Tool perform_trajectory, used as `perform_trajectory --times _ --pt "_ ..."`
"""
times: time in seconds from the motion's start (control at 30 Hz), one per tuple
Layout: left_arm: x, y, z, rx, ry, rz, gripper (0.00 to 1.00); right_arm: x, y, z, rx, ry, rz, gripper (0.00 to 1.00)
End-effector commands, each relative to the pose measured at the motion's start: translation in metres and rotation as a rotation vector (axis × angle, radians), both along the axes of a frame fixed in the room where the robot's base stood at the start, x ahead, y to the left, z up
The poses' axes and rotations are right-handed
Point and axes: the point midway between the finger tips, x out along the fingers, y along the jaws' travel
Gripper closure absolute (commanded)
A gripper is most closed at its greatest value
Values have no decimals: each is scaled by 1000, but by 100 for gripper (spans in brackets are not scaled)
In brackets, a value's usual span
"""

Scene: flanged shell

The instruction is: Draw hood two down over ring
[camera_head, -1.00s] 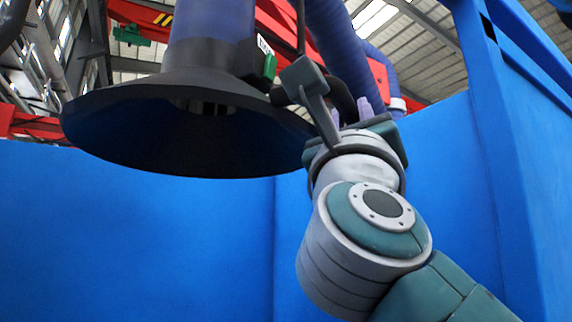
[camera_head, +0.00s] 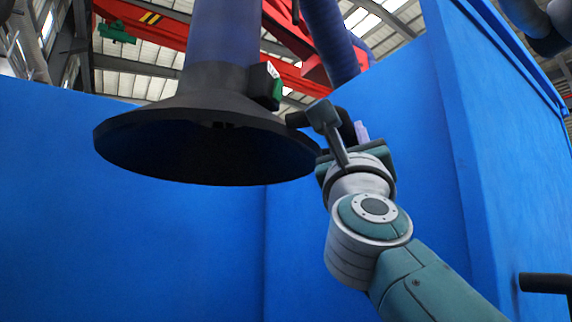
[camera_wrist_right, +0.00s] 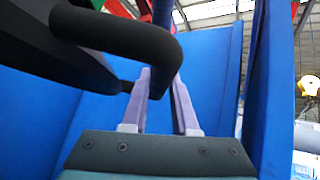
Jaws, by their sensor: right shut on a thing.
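The hood (camera_head: 215,115) is a wide black cone on a blue-purple duct (camera_head: 222,35), with its dark open mouth facing down. It hangs left of centre in the head view, in front of blue walls. A small green and black box (camera_head: 270,86) is on its right side. My right gripper (camera_head: 350,127) is at the hood's right edge, shut on its black handle. In the right wrist view, the handle (camera_wrist_right: 135,38) curves in front of the pale purple fingers of my right gripper (camera_wrist_right: 160,78); the exact contact is partly hidden. No ring shows. My left gripper is out of view.
Blue walls (camera_head: 60,200) stand behind and to the right (camera_head: 500,120). A red overhead beam (camera_head: 160,25) and another duct (camera_head: 328,35) are above. A black bar (camera_head: 545,283) juts in at lower right. The space below the hood looks clear.

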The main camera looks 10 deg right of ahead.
Motion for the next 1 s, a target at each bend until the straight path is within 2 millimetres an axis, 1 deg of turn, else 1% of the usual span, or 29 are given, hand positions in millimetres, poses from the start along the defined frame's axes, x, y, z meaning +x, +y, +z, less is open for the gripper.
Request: perform_trajectory --times 0.03,0.1,0.2,0.3,0.4,0.5,0.63,1.0 --pt "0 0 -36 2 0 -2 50 1 2 -39 -1 7 3 100" --pt "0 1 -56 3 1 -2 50 1 2 -61 -2 7 3 100" --pt "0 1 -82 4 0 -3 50 2 2 -88 -2 8 4 100" --pt "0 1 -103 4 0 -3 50 2 2 -110 -2 9 3 100" --pt "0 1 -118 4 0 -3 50 2 2 -127 -1 9 3 100" --pt "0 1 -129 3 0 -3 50 2 1 -138 -2 8 3 100" --pt "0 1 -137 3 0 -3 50 2 1 -146 -1 9 3 100" --pt "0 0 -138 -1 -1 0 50 2 1 -148 0 10 3 100"
